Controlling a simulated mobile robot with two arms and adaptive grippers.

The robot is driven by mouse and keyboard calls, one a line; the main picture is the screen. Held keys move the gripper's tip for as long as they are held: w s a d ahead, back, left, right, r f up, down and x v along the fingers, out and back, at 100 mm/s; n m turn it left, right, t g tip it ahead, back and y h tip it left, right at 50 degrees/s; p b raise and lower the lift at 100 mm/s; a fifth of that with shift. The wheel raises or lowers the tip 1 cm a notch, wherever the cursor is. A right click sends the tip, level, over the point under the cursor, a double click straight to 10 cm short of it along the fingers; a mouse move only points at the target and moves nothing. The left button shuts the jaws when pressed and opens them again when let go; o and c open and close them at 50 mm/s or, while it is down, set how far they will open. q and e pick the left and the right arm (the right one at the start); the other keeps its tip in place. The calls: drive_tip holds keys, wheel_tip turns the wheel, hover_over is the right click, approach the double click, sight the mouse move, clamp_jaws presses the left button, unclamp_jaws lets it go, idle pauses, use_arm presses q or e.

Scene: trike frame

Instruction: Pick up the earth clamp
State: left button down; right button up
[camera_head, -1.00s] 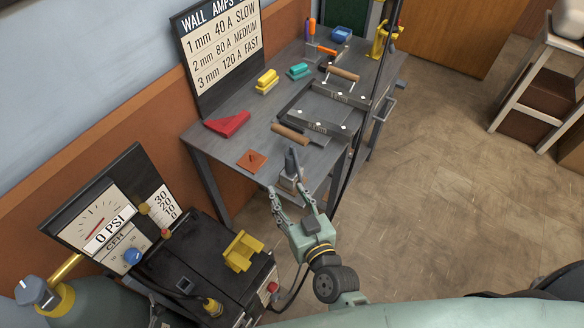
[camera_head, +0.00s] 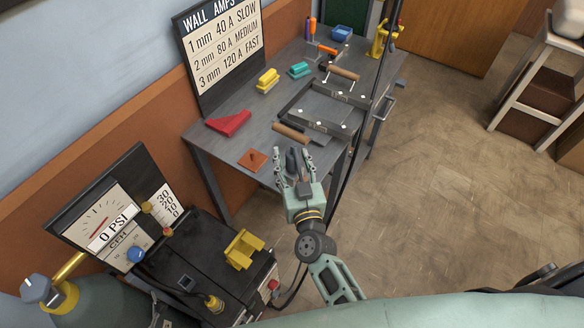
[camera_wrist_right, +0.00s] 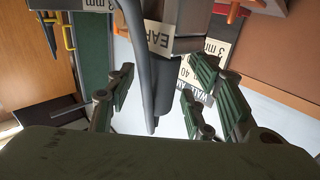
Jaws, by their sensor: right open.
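The earth clamp, as I take it, is the dark grey upright piece (camera_head: 292,161) at the near end of the workbench. It also shows in the right wrist view as a dark body (camera_wrist_right: 163,92) below a block with a partly hidden label starting "EAR" (camera_wrist_right: 160,36). My right gripper (camera_head: 293,152) is open, with its fingers spread on either side of this piece. In the right wrist view the open fingers (camera_wrist_right: 158,88) flank the piece and a grey cable, with visible gaps. I cannot tell whether anything touches. My left gripper is not in view.
The workbench (camera_head: 225,143) holds metal plates with wooden handles, a red block (camera_head: 229,123), yellow and teal blocks, and a copper-coloured square (camera_head: 253,160). A black machine with a yellow bracket (camera_head: 243,249) stands at lower left. A dark cable hangs beside the bench.

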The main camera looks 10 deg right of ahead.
drive_tip(key=shift+w, duration=0.1)
drive_tip(key=c, duration=1.1)
drive_tip(key=shift+r, duration=0.1)
clamp_jaws()
drive_tip(key=shift+r, duration=0.15)
